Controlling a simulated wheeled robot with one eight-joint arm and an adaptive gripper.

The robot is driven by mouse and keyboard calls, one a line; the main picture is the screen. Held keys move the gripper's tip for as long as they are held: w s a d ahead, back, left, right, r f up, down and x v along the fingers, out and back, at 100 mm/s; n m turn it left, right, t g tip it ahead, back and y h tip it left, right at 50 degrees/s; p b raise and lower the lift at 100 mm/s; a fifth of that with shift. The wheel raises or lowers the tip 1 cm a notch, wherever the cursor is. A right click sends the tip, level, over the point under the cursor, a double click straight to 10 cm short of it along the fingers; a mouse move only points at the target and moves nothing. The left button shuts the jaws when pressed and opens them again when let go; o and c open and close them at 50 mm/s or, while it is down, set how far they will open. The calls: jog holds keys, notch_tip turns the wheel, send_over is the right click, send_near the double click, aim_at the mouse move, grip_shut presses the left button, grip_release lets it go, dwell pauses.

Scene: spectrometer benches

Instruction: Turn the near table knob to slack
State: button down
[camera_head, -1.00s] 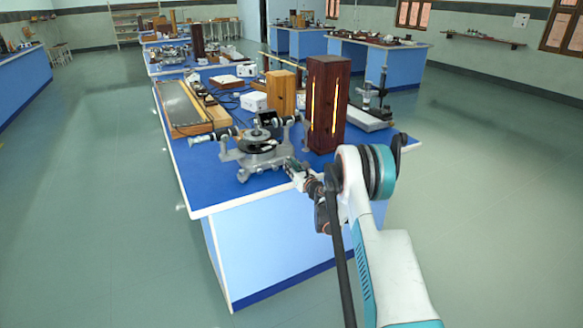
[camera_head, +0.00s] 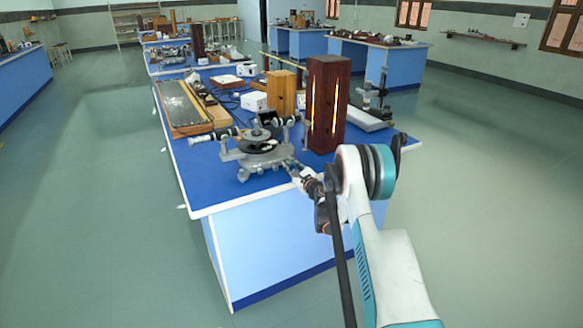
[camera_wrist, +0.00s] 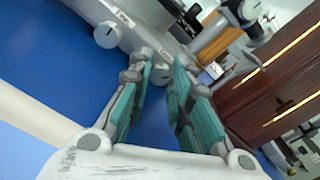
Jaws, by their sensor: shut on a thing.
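The grey spectrometer (camera_head: 262,152) stands on the blue bench top, with a dark round table on its middle. My gripper (camera_head: 292,165) reaches its near right side from the front. In the wrist view, my gripper (camera_wrist: 161,74) has its two teal-padded fingers closed around a small grey knob (camera_wrist: 160,74) on the base's edge. The fingertips partly cover this knob, and its turn position cannot be told. A second round grey knob (camera_wrist: 107,35) sits apart, to the left, on the same base. Small white labels by both knobs are too blurred to read.
A tall dark wooden lamp box (camera_head: 327,105) with glowing slits stands close to the right of the spectrometer. A wooden block (camera_head: 281,92), a white box (camera_head: 254,101) and a long tray (camera_head: 185,105) lie behind. The bench's front left corner is bare.

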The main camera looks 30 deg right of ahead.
dwell(0.4)
jog(key=c, duration=1.5)
grip_release()
jog(key=shift+o, duration=0.2)
